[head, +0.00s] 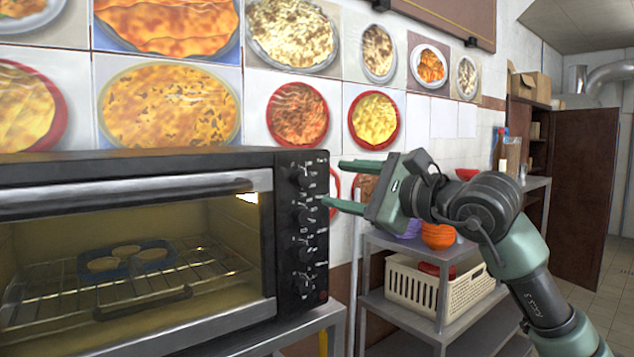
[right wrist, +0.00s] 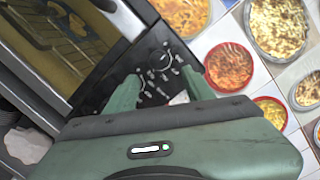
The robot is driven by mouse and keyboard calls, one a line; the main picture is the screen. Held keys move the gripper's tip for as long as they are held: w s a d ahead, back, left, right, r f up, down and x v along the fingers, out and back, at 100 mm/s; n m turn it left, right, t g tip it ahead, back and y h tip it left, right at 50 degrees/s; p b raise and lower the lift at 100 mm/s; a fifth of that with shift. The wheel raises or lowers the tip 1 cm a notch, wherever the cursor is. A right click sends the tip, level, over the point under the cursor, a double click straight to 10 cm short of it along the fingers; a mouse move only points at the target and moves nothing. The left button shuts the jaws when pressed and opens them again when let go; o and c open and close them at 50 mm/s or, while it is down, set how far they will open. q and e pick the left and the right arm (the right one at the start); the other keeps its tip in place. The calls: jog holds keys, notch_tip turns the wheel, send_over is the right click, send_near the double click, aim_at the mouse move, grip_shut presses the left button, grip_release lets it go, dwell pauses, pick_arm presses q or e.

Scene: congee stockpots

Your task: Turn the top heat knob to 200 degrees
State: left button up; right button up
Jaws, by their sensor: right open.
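The black oven (head: 150,165) stands at the left of the head view, with a column of dark knobs on its right-hand control panel. The top heat knob (head: 298,177) is uppermost in that column. My right gripper (head: 333,182) is open and empty, its green fingers pointing left at the upper part of the panel. The fingertips look close to the panel, but I cannot tell whether they touch it. In the right wrist view the panel and its markings show between the spread fingers (right wrist: 160,80). The knob's setting is too small to read. My left gripper is not in view.
A metal shelf (head: 405,305) to the right of the oven holds a cream basket (head: 405,285) and an orange bowl (head: 438,236). Food pictures cover the wall behind. The oven's glass door is closed, with a blue tray (head: 125,262) on the rack inside.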

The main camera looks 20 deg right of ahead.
aim_at(306, 180)
jog(key=p+x, duration=0.2)
jog(key=x, duration=0.4)
jog(key=shift+w+a+r+p, duration=0.1)
jog(key=shift+w+a+p, duration=0.1)
jog(key=shift+a+p, duration=0.15)
jog(key=shift+w+a, duration=0.15)
jog(key=shift+w, duration=0.35)
jog(key=shift+f, duration=0.2)
grip_shut()
